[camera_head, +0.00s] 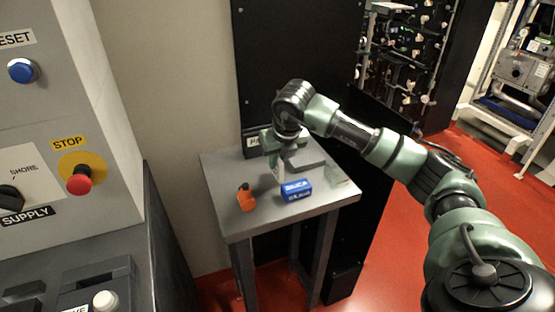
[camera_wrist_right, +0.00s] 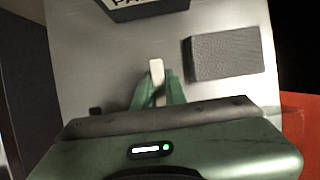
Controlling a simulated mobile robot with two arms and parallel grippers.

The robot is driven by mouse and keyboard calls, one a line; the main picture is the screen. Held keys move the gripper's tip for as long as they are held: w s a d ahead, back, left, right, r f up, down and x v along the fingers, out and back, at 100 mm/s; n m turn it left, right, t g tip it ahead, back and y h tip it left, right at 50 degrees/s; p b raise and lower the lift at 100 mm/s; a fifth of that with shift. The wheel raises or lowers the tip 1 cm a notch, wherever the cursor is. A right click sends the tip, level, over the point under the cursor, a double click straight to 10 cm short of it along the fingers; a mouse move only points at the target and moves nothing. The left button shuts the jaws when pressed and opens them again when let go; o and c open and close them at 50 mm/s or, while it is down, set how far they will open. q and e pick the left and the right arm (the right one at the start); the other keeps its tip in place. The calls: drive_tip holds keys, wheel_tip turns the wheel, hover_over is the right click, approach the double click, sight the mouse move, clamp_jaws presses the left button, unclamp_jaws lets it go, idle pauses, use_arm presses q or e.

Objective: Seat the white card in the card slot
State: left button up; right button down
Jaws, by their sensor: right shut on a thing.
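My right gripper (camera_head: 279,172) points down over the grey table and is shut on the white card. In the right wrist view the card (camera_wrist_right: 157,72) is a narrow white strip standing between the green fingertips (camera_wrist_right: 158,92). In the head view the fingers and card are small, and I cannot tell if the card touches the tabletop. No card slot can be made out for certain; a dark raised block (camera_head: 92,284) with a recess sits on the console at lower left. My left gripper is not in view.
The console at left has a red stop button (camera_head: 79,181) and a blue button (camera_head: 22,70).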

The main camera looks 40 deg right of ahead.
drive_tip(key=shift+f, duration=0.15)
drive_tip(key=c, duration=1.5)
unclamp_jaws()
drive_tip(key=shift+o, duration=0.2)
